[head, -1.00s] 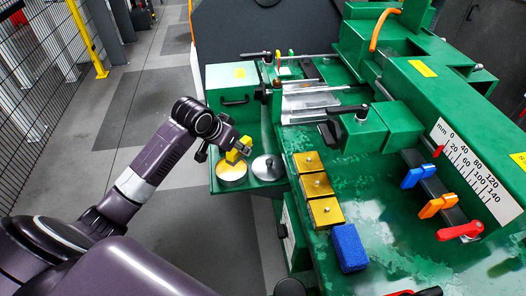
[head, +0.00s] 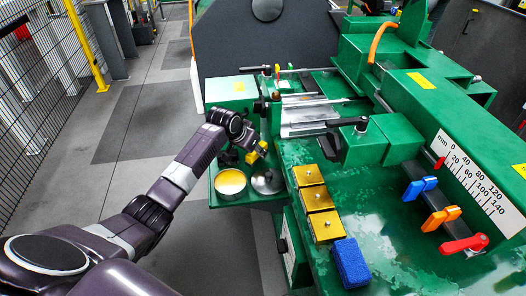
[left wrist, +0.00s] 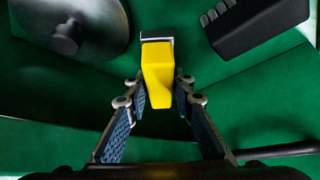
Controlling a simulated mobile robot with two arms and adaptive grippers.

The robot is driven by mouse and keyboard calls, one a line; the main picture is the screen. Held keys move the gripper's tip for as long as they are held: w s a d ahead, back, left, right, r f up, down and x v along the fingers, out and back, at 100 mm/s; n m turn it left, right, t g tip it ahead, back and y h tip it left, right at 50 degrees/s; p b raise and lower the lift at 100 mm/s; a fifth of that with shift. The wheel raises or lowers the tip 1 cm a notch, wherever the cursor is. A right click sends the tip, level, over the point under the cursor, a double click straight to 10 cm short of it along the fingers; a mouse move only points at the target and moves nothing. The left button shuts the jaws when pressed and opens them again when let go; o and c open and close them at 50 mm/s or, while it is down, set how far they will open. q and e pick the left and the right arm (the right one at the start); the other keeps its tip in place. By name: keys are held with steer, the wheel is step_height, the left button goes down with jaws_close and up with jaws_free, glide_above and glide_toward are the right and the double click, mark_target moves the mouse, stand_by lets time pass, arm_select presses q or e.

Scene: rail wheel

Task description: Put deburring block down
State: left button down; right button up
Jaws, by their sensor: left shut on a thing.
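The deburring block is a yellow block with a grey metal end, held between the fingers of my left gripper in the left wrist view (left wrist: 158,78). It also shows small and partly covered in the head view, as a yellow patch (head: 257,152). My left gripper (head: 254,156) is shut on it, above the back part of the green side shelf (head: 252,199); its fingers also show in the left wrist view (left wrist: 159,88). I cannot tell whether the block touches the green surface below. My right gripper is not in view.
An open round tin (head: 230,183) with pale yellow contents and a metal lid with a knob (head: 267,181) sit on the shelf, close in front of the gripper. Brass blocks (head: 319,198) and a blue block (head: 351,263) lie on the machine bed to the right.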

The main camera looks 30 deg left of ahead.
arm_select(q)
steer(key=shift+w+d+f, duration=0.1)
steer(key=shift+w+f, duration=0.15)
steer(key=shift+w, duration=0.35)
steer(key=shift+w+d+f, duration=0.15)
steer(key=shift+w+f, duration=0.8)
steer(key=shift+w, duration=0.15)
steer(key=shift+f, duration=0.1)
steer(key=c, duration=1.7)
jaws_free()
steer(key=shift+s, duration=0.1)
steer(key=shift+o, duration=0.2)
